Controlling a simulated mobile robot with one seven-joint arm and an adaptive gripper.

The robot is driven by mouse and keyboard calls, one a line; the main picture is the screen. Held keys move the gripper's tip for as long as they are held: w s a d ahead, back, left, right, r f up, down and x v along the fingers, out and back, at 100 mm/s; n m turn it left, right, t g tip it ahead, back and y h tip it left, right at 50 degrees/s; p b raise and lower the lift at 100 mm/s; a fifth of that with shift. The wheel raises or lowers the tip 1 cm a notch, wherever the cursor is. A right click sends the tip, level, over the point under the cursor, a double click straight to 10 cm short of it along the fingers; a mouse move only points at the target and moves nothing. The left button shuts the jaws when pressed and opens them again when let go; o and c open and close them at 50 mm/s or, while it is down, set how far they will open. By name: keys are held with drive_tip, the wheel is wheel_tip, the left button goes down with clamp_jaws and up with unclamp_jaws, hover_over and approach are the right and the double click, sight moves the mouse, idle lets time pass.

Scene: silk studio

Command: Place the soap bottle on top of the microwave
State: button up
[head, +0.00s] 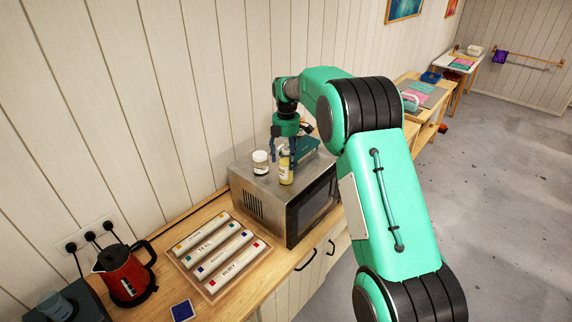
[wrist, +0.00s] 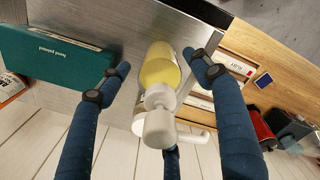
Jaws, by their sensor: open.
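The soap bottle (head: 286,171) is yellow with a white pump top and stands upright on the steel top of the microwave (head: 246,184). In the wrist view, the bottle (wrist: 160,68) shows between the spread blue fingers of my gripper (wrist: 158,72), with the pump head toward the camera. My gripper (head: 284,150) is open, pointing down at the bottle. I see a gap on the left side; whether the right finger touches the bottle I cannot tell. Part of the bottle's lower body is hidden in the wrist view.
A white jar (head: 260,162) stands left of the bottle on the microwave. A teal box (wrist: 70,52) lies on the other side. A tray of labelled boxes (head: 219,253), a red kettle (head: 124,273) and a blue square (head: 182,311) are on the wooden counter.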

sight(286, 140)
wheel_tip(286, 140, up, 8)
drive_tip(key=shift+r+b, duration=0.15)
drive_tip(key=shift+b, duration=0.25)
drive_tip(key=shift+r, duration=0.2)
idle(0.5)
drive_tip(key=shift+s+d+r, duration=0.15)
drive_tip(key=shift+s+r, duration=0.05)
drive_tip(key=shift+r, duration=0.2)
drive_tip(key=s+d+r+m+t, duration=0.1)
drive_tip(key=s+d+r+m, duration=0.2)
drive_tip(key=s+r, duration=0.45)
drive_tip(key=s+d+r+m+t, duration=0.1)
drive_tip(key=s+d+r+m, duration=0.25)
drive_tip(key=s, duration=0.65)
drive_tip(key=s+d+r+m+t, duration=0.1)
drive_tip(key=s+d+r+m, duration=0.1)
drive_tip(key=s+r+m, duration=0.5)
drive_tip(key=s+d+f+m+t, duration=0.1)
drive_tip(key=s+f+m, duration=0.1)
drive_tip(key=s, duration=0.9)
drive_tip(key=s+d+f+m, duration=0.2)
drive_tip(key=s+f+m, duration=0.1)
drive_tip(key=s, duration=0.8)
drive_tip(key=s+d+f+m+t, duration=0.1)
drive_tip(key=s+d+f+m, duration=0.1)
drive_tip(key=s, duration=0.9)
drive_tip(key=shift+s+d+f+m+t, duration=0.2)
drive_tip(key=shift+s+f+m+t, duration=0.1)
drive_tip(key=shift+f+m, duration=0.4)
